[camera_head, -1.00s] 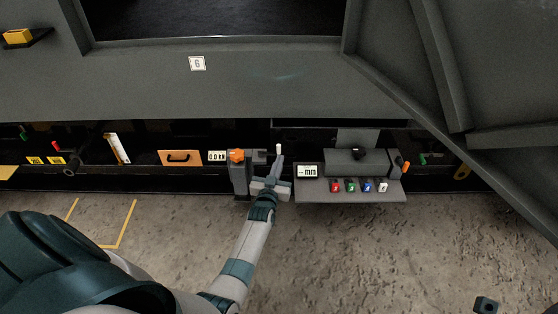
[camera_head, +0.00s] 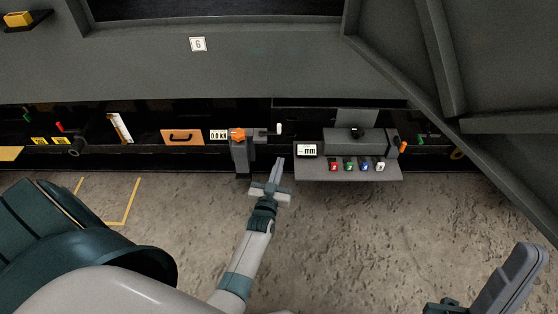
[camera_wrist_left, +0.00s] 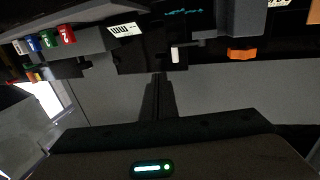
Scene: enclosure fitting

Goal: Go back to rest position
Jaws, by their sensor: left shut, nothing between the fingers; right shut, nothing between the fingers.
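My left gripper (camera_head: 279,165) is shut and empty in the head view, pointing up the picture toward the bench front. In the left wrist view the shut fingers (camera_wrist_left: 157,82) stand in the middle, with the white lever tip (camera_wrist_left: 175,55) just above and right. My right gripper (camera_head: 522,275) shows at the lower right of the head view, shut and empty over the floor.
A shelf with red, green, blue and white buttons (camera_head: 357,167) and a "mm" display (camera_head: 307,150) stands right of the left gripper. The concrete floor (camera_head: 330,240) is clear.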

